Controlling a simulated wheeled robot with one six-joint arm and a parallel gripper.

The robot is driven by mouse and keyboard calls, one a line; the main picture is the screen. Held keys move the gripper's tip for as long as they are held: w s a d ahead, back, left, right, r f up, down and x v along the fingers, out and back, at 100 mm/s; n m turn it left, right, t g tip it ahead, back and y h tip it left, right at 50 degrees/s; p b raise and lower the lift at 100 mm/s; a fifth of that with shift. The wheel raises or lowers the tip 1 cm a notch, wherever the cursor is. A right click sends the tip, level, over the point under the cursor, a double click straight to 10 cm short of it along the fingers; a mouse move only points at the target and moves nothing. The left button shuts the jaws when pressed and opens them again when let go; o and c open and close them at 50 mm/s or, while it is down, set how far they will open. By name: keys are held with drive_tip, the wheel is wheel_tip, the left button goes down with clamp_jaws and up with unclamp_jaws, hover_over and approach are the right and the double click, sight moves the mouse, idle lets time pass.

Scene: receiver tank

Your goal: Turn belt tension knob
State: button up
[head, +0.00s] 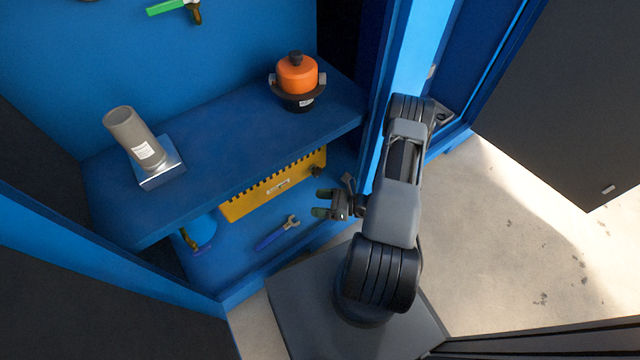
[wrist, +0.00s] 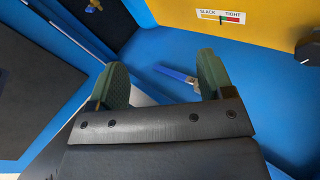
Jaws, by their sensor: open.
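A yellow guard panel (head: 240,207) with a slotted top edge stands in the lower cabinet bay. A small black knob (head: 316,171) sits at its right end, and it also shows at the right edge in the wrist view (wrist: 310,48). In the wrist view the panel (wrist: 275,25) carries a SLACK / TIGHT label (wrist: 222,16) with a coloured strip. My gripper (head: 322,203) is open, with green finger pads spread and nothing between them. It is below and close to the knob in the head view, apart from it. In the wrist view the fingers (wrist: 163,70) lie left of the knob.
A blue-handled wrench (head: 278,233) lies on the cabinet floor, also seen beyond the fingers (wrist: 178,74). The blue shelf (head: 230,135) above holds a grey cylinder (head: 133,135) on a base and an orange pot (head: 297,75). The blue cabinet post (head: 395,70) stands beside my arm.

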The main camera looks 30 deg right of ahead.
wheel_tip(320, 180, up, 14)
drive_tip(key=s+a+n+g+p, duration=0.1)
drive_tip(key=s+n+g+p, duration=0.2)
drive_tip(key=n+g+p, duration=0.3)
drive_tip(key=shift+a+f+n+g, duration=0.15)
drive_tip(key=shift+a+n+g, duration=0.15)
drive_tip(key=shift+n+g, duration=0.9)
